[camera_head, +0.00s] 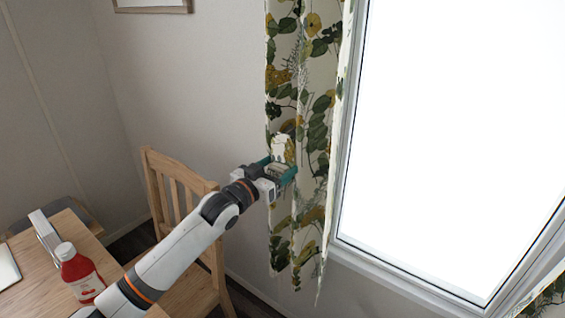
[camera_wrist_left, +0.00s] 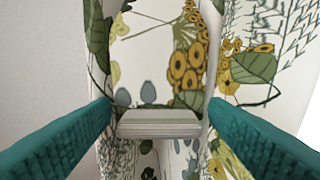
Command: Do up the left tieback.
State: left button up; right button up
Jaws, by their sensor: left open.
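The left curtain (camera_head: 313,90), white with green leaves and yellow flowers, hangs beside the window and fills most of the left wrist view (camera_wrist_left: 150,60). The left tieback appears as a pale striped band (camera_wrist_left: 158,124) across the curtain in the left wrist view. A pale strip rises in a loop above it; I cannot tell how its ends are joined. My left gripper (camera_head: 279,168) is at the curtain, its teal fingers spread to either side of the band. The fingers look apart from the band, with nothing clamped. My right gripper is not in view.
The bright window (camera_head: 450,140) with its grey frame is right of the curtain. A red bottle (camera_head: 80,272) stands on the wooden table (camera_head: 40,285). Bare wall (camera_head: 190,90) lies left of the curtain.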

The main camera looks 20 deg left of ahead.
pick_arm(q)
jog(key=shift+x, duration=1.4)
jog(key=shift+c, duration=0.6)
jog(key=c, duration=1.2)
